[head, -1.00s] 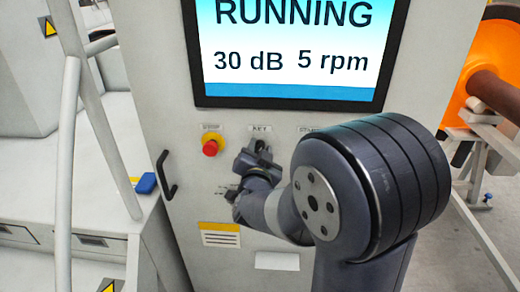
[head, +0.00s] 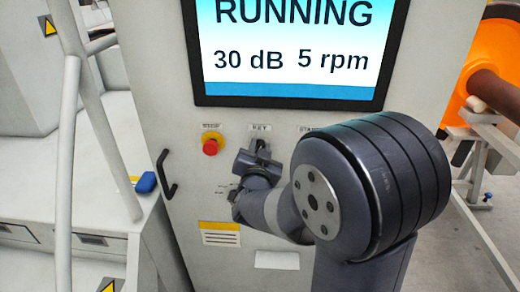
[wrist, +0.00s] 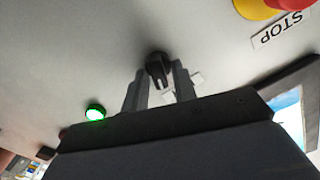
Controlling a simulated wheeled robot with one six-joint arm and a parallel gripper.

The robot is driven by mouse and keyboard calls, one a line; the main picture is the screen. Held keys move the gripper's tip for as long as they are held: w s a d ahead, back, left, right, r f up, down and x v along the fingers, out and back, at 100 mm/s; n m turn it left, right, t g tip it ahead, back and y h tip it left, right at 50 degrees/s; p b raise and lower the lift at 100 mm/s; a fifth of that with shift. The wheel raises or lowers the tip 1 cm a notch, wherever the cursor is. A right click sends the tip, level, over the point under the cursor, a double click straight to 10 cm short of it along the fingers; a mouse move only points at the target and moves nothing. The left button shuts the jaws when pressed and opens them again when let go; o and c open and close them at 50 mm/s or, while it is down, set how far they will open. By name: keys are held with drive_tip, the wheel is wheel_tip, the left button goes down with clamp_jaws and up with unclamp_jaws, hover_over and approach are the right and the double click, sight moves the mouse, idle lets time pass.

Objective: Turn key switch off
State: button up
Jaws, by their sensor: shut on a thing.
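The key switch (wrist: 158,68) is a small dark knob on the grey panel. It shows between my gripper's two fingers in the wrist view. My gripper (head: 259,151) is at the panel just under the KEY label (head: 260,127) and hides the switch in the head view. In the wrist view the fingers of my gripper (wrist: 159,82) are shut on the switch, one on each side. The screen (head: 290,60) above reads RUNNING, 30 dB and 5 rpm.
A red STOP button (head: 210,146) sits left of my gripper and also shows in the wrist view (wrist: 262,8). A green lit button (wrist: 95,112) is on the other side. A black handle (head: 165,175) sticks out at the panel's left edge.

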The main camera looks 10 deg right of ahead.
drive_tip(key=n, duration=0.3)
drive_tip(key=n+p, duration=0.1)
drive_tip(key=n, duration=0.3)
drive_tip(key=n+p, duration=0.1)
drive_tip(key=n, duration=0.2)
drive_tip(key=shift+w+a, duration=0.1)
drive_tip(key=shift+a, duration=0.2)
drive_tip(key=shift+n, duration=0.4)
drive_tip(key=o, duration=0.7)
drive_tip(key=b+v, duration=0.1)
drive_tip(key=v, duration=0.9)
drive_tip(key=shift+s+a, duration=0.1)
drive_tip(key=shift+s, duration=0.3)
